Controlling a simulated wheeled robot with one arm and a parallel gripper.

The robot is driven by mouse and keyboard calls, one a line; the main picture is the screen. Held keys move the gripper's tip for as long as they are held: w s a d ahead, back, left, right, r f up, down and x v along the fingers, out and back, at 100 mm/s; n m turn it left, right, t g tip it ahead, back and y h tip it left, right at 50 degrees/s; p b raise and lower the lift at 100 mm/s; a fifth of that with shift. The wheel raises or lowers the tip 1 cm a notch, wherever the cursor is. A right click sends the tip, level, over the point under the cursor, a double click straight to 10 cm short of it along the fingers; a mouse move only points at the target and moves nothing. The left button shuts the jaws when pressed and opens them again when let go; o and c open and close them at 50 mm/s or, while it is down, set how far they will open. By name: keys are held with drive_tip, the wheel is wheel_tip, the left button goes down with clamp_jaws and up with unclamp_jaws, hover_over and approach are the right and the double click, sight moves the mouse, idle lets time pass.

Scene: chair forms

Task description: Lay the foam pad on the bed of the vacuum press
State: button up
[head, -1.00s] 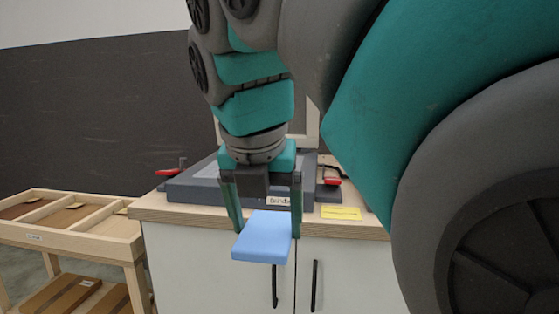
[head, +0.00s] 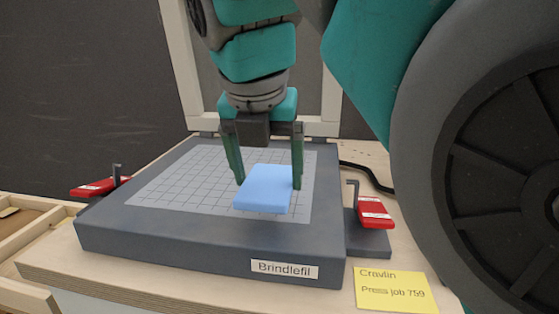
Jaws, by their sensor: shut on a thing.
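The blue foam pad (head: 264,190) is held between the two fingers of my gripper (head: 268,184). The pad is over the gridded bed (head: 180,185) of the vacuum press, towards its front right. I cannot tell whether its underside touches the bed. The press (head: 190,243) has a dark grey frame labelled "Brindlefil". Its pale-framed lid (head: 333,90) stands raised at the back, partly hidden by my arm.
Red-handled clamps stand at the left (head: 95,187) and right (head: 375,212) of the press. A yellow note (head: 394,290) reading "Cravlin, Press job 759" lies at the bench front. A wooden tray cart (head: 20,235) is at left. Much of the bed's left side is clear.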

drive_tip(key=p, duration=0.2)
hover_over(231, 182)
drive_tip(key=shift+f, duration=2.5)
drive_tip(key=o, duration=1)
drive_tip(key=shift+f, duration=0.1)
drive_tip(key=shift+o, duration=0.2)
